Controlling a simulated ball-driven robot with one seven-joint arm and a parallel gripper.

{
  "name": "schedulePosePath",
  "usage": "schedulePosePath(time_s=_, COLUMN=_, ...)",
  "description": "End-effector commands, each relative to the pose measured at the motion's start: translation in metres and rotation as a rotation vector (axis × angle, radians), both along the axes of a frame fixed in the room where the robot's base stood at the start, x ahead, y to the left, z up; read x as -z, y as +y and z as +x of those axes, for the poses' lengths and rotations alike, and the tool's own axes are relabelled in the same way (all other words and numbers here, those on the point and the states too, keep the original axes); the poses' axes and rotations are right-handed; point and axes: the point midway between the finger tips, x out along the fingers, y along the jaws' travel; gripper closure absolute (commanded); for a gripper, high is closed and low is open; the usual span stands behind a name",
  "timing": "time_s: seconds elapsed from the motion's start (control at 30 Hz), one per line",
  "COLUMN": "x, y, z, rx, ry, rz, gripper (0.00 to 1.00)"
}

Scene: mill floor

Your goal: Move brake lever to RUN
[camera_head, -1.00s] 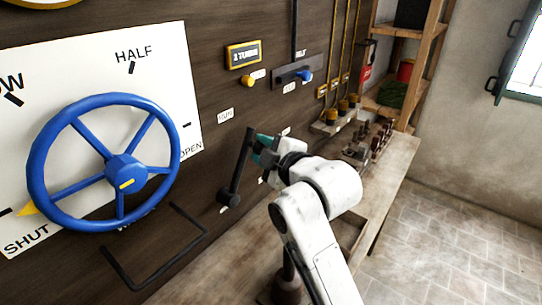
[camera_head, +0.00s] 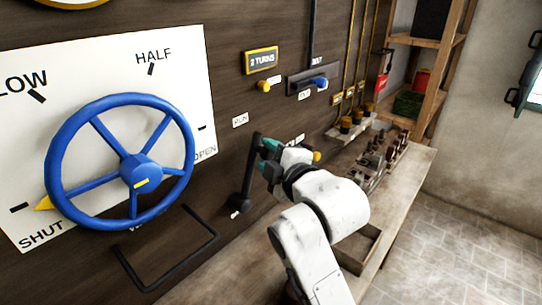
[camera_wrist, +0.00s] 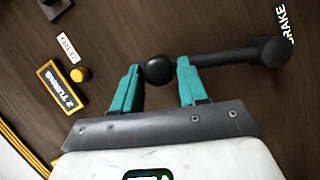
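The brake lever (camera_head: 247,172) is a black arm on the dark wall panel, right of the blue wheel. It points up and leans slightly right from its low pivot. The RUN label (camera_head: 240,120) is on the panel, up and left of the lever's top. My gripper (camera_head: 268,147) is at the lever's top end. In the wrist view, the lever's round black knob (camera_wrist: 158,70) lies between the teal fingertips of my gripper (camera_wrist: 159,68), with narrow gaps seeming to show on both sides. The BRAKE label (camera_wrist: 287,24) is by the pivot, partly covered.
A blue handwheel (camera_head: 140,171) stands out from a white dial plate on the left. A black bar handle (camera_head: 167,250) sits below it. A yellow knob (camera_head: 263,86) and a blue-handled switch (camera_head: 319,83) are above. A wooden bench (camera_head: 405,185) runs below the wall on the right.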

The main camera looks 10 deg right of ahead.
Motion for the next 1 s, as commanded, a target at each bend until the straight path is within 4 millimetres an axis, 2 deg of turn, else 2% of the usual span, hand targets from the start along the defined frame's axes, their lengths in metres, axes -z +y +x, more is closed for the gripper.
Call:
schedulePosePath(time_s=0.03, x=0.0, y=0.0, z=0.0, rx=0.001, ry=0.001, rz=0.001, gripper=0.52)
schedulePosePath(time_s=0.17, x=0.0, y=-0.001, z=0.0, rx=0.001, ry=0.001, rz=0.001, gripper=0.4)
schedulePosePath(time_s=0.4, x=0.0, y=-0.001, z=0.0, rx=0.002, ry=0.001, rz=0.002, gripper=0.4)
schedulePosePath(time_s=0.53, x=0.0, y=-0.004, z=-0.007, rx=0.002, ry=0.001, rz=0.002, gripper=0.4)
schedulePosePath(time_s=1.0, x=-0.01, y=-0.023, z=-0.085, rx=0.002, ry=0.0, rz=0.003, gripper=0.4)
